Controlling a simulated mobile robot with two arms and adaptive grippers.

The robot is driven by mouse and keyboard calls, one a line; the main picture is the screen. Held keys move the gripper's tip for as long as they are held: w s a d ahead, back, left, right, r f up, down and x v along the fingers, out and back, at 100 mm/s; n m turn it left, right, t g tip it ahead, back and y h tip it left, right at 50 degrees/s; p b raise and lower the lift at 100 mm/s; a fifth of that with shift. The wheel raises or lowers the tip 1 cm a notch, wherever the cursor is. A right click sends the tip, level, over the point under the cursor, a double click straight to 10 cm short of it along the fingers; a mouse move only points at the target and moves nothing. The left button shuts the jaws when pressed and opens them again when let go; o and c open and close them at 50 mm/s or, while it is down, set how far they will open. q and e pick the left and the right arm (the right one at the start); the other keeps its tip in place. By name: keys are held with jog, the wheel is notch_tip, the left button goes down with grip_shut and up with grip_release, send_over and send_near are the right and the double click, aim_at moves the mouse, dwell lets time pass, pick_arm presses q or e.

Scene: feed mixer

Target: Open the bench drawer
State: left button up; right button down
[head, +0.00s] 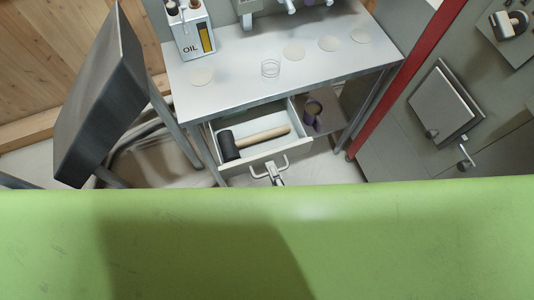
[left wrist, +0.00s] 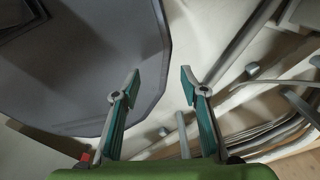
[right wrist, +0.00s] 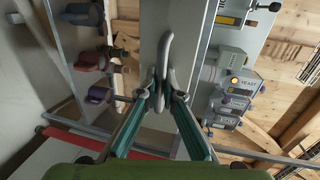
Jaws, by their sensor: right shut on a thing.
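The bench drawer (head: 274,151) is pulled out from under the grey bench (head: 245,88). A mallet with a black head and wooden handle (head: 262,136) lies inside it. The drawer handle (head: 257,175) is a metal bar on the drawer front. My right gripper (head: 275,179) is at this handle, mostly hidden by my green body. In the right wrist view, my right gripper (right wrist: 163,98) is shut on the handle (right wrist: 165,52), with the drawer front (right wrist: 151,22) behind it. My left gripper (left wrist: 161,84) is open and empty in the left wrist view.
An oil can (head: 190,35) and several flat discs stand or lie on the bench top. A dark tilted panel (head: 103,95) is at the left. A red post (head: 405,78) and a grey cabinet wall are at the right.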

jog(key=shift+f+v, duration=0.2)
jog(key=shift+v, duration=0.7)
jog(key=shift+f+v, duration=0.15)
jog(key=shift+v, duration=0.7)
jog(key=shift+f+v, duration=0.2)
jog(key=shift+v, duration=0.7)
jog(key=c, duration=2.5)
grip_release()
jog(key=shift+s, duration=0.15)
pick_arm(q)
jog(key=w, duration=0.2)
jog(key=shift+w+a+r, duration=0.15)
jog(key=shift+w+r, duration=0.05)
jog(key=shift+w, duration=0.1)
pick_arm(e)
jog(key=v, duration=1.2)
jog(key=shift+f, duration=0.1)
